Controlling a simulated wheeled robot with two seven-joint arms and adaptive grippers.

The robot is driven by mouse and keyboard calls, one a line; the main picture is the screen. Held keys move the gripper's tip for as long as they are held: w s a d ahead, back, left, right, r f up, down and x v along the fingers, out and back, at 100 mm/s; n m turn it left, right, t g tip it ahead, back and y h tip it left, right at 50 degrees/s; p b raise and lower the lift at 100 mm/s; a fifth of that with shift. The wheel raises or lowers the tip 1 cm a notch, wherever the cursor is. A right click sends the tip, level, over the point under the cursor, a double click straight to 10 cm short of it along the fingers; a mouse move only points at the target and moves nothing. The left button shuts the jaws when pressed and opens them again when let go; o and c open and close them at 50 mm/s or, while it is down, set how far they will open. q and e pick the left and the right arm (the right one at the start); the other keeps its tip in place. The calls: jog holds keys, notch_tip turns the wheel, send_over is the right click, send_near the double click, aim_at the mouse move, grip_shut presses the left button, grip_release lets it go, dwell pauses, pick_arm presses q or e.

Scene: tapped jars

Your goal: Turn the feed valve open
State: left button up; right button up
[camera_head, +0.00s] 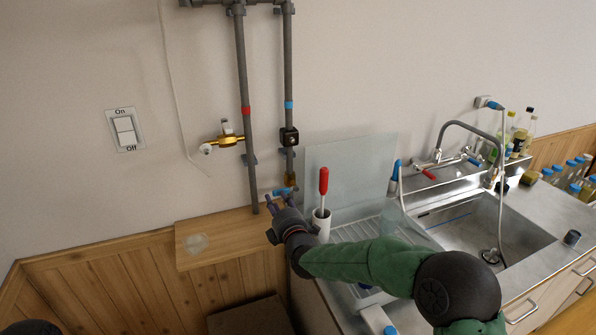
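A grey pipe with a blue band (289,104) runs down the wall. Near its lower end is a brass fitting (290,181), with a small blue valve handle (284,191) just below it. My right gripper (279,201) is right at this blue handle, its fingers pointing up at it. The fingers are small and partly overlap the handle, so I cannot tell whether they touch or grip it. A second pipe with a red band (246,111) carries a brass tap (223,140) on its left. My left gripper is out of view.
A white cup (321,225) with a red-handled tool (323,181) stands close to my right gripper. A clear panel (350,170) leans on the wall behind. A wooden shelf (228,247) holds a glass disc or dish (196,243). A sink (485,225) is at the right.

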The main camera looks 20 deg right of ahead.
aim_at(274, 192)
jog(key=shift+w+d+r, duration=0.1)
jog(key=shift+w+r, duration=0.15)
jog(key=shift+w, duration=0.9)
jog(key=shift+w+r+m, duration=0.25)
jog(key=shift+w+m, duration=0.1)
jog(key=shift+m, duration=0.45)
jog(key=shift+s+f, duration=0.1)
jog(key=shift+f, duration=0.1)
jog(key=shift+d+f+n, duration=0.3)
jog(key=shift+f+n, duration=0.05)
jog(key=shift+n, duration=0.25)
jog(key=shift+a, duration=0.1)
jog(key=shift+f, duration=0.1)
